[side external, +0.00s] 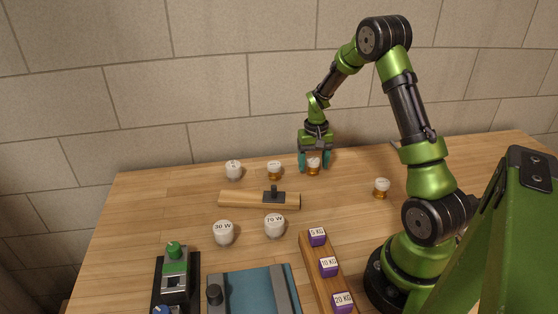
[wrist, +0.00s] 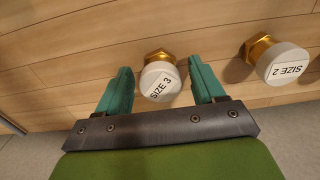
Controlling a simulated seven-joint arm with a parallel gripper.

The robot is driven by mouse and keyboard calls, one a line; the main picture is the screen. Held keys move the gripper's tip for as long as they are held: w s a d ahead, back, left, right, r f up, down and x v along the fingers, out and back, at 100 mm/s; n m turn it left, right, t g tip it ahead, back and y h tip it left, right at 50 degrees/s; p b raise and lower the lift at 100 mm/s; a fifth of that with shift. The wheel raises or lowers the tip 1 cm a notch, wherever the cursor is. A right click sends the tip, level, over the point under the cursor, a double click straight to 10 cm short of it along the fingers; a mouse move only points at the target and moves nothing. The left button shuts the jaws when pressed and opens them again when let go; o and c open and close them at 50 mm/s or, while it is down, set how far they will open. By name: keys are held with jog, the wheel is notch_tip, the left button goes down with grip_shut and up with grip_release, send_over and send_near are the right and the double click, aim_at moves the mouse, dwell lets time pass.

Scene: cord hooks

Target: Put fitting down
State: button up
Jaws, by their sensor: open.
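A fitting labelled SIZE 3 (wrist: 160,82), with a white top and brass hex base, stands on the table between my gripper's teal fingers. My gripper (wrist: 161,92) is open, with a visible gap on each side of the fitting. In the side external view my gripper (side external: 314,162) is low at the back of the table around this fitting (side external: 313,167). A second fitting labelled SIZE 2 (wrist: 277,60) stands to its right in the wrist view. Two more brass-based fittings show in the side external view, one left (side external: 274,170) and one right (side external: 382,188).
A white knob (side external: 233,170) stands at the back left. A wooden block with a black handle (side external: 260,199) lies mid-table. White bulbs marked 30 W (side external: 223,233) and 70 W (side external: 274,226) stand in front. A wooden rail (side external: 323,280) holds purple weights; a blue tray (side external: 252,290) is at the front.

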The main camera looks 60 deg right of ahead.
aim_at(313, 160)
notch_tip(313, 160, up, 10)
jog(key=shift+r, duration=0.1)
jog(key=s+a+r+n+t, duration=0.2)
jog(key=a+r+t, duration=0.1)
jog(key=a+r, duration=0.85)
jog(key=s+a+n+t+y, duration=0.1)
jog(key=s+a+t, duration=0.1)
jog(key=s+a, duration=0.3)
jog(key=s+a+r+n+t+y, duration=0.1)
jog(key=s+a, duration=0.3)
jog(key=a, duration=0.6)
jog(key=shift+s+a+r+n+t, duration=0.15)
jog(key=shift+s+a+n+t, duration=0.25)
jog(key=shift+n+t, duration=0.15)
jog(key=shift+o, duration=0.5)
